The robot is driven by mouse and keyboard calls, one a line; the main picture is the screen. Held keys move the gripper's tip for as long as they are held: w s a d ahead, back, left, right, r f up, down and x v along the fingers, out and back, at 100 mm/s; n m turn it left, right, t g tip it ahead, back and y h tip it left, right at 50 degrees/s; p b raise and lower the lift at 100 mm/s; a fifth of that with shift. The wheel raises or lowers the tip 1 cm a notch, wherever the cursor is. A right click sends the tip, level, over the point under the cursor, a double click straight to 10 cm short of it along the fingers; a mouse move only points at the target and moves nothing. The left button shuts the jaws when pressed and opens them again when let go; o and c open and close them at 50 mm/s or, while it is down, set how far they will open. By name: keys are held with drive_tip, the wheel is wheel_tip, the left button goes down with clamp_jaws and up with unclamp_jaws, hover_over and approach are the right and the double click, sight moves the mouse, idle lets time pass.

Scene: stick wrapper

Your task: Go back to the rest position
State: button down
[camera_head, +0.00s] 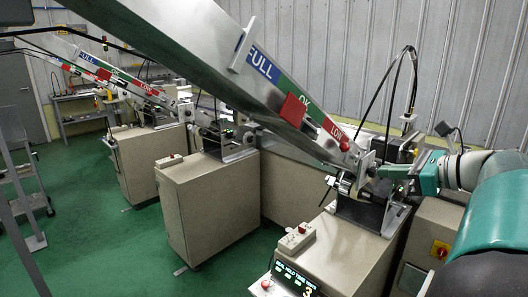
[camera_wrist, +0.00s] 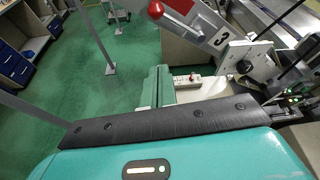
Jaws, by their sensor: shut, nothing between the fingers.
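My gripper (camera_head: 388,172) is at the right in the head view, at the end of my teal and white arm. It is shut and holds nothing. It is close to the lower end of the nearest sloping chute (camera_head: 286,98), which carries FULL, OK and LOW labels. I cannot tell whether it touches the mechanism there. In the wrist view my gripper's teal fingers (camera_wrist: 157,88) show beyond the black padded edge.
The nearest beige cabinet (camera_head: 335,250) carries a small button box (camera_head: 297,238) and a lit display (camera_head: 296,281). More cabinets (camera_head: 207,205) with sloping chutes stand behind it. Green floor (camera_head: 95,235) is open at the left. A grey metal stand (camera_head: 22,200) is at the left edge.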

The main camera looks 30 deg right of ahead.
drive_tip(key=w+a+f+n+g, duration=0.1)
drive_tip(key=a+f+n+g, duration=0.4)
drive_tip(key=a, duration=0.6)
drive_tip(key=w+a+f+n+g, duration=0.1)
drive_tip(key=a+f+n, duration=0.3)
drive_tip(key=a+n, duration=0.55)
drive_tip(key=s+a+f+n+h, duration=0.1)
drive_tip(key=s+a+f+n, duration=0.1)
drive_tip(key=a+n, duration=0.3)
drive_tip(key=s+a+f+n+g+h, duration=0.1)
drive_tip(key=s+a+f+n, duration=0.2)
drive_tip(key=n, duration=0.3)
drive_tip(key=s+a+f+n+g+h, duration=0.1)
drive_tip(key=s+a+f+n+h, duration=0.1)
drive_tip(key=a+f+n, duration=0.2)
drive_tip(key=shift+s+a+n, duration=0.2)
drive_tip(key=shift+a+n, duration=0.45)
drive_tip(key=shift+a, duration=0.65)
